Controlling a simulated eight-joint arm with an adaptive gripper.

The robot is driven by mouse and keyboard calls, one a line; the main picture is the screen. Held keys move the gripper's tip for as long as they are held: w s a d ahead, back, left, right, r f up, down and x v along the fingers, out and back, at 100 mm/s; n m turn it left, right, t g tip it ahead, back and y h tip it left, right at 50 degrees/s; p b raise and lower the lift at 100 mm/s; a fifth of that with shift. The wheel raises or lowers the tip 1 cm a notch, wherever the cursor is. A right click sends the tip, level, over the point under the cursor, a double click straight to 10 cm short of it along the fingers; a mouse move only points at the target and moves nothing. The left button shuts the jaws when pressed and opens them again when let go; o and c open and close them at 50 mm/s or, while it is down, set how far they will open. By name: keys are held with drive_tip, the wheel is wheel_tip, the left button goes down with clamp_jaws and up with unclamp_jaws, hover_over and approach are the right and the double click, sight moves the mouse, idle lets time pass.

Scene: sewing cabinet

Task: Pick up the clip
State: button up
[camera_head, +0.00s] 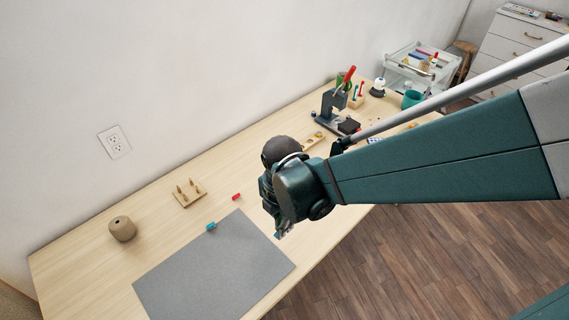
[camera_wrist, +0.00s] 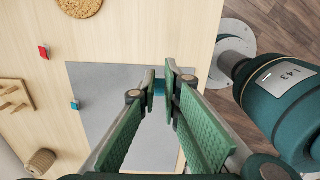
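My gripper (camera_wrist: 161,86) reaches down near the right edge of the grey mat (camera_wrist: 95,85). Its fingers are close together, with a small blue-teal clip (camera_wrist: 159,89) between the tips. In the head view my gripper (camera_head: 280,232) is mostly hidden behind the arm, with a bit of teal at its tips. How high the clip is above the mat is hard to tell. Another small teal piece (camera_head: 211,226) lies at the mat's upper left edge, also in the wrist view (camera_wrist: 74,104). A small red piece (camera_head: 236,197) lies on the bare wood beyond the mat.
A wooden peg board (camera_head: 188,193) and a round tan holder (camera_head: 122,228) stand on the left. A sewing machine-like device (camera_head: 333,108) and small tools stand at the far end. A round cork-like disc (camera_wrist: 80,6) shows in the wrist view. The mat's middle is clear.

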idle(0.7)
drive_tip(key=w+a+t+h+p, duration=0.1)
drive_tip(key=w+p, duration=0.3)
drive_tip(key=w, duration=1.9)
drive_tip(key=shift+w+a+r, duration=0.15)
drive_tip(key=shift+a+r, duration=0.25)
drive_tip(key=shift+a, duration=0.15)
drive_tip(key=shift+f+b, duration=0.45)
drive_tip(key=shift+f, duration=2.65)
drive_tip(key=shift+f+b, duration=0.3)
drive_tip(key=shift+f, duration=1.6)
drive_tip(key=shift+f, duration=0.15)
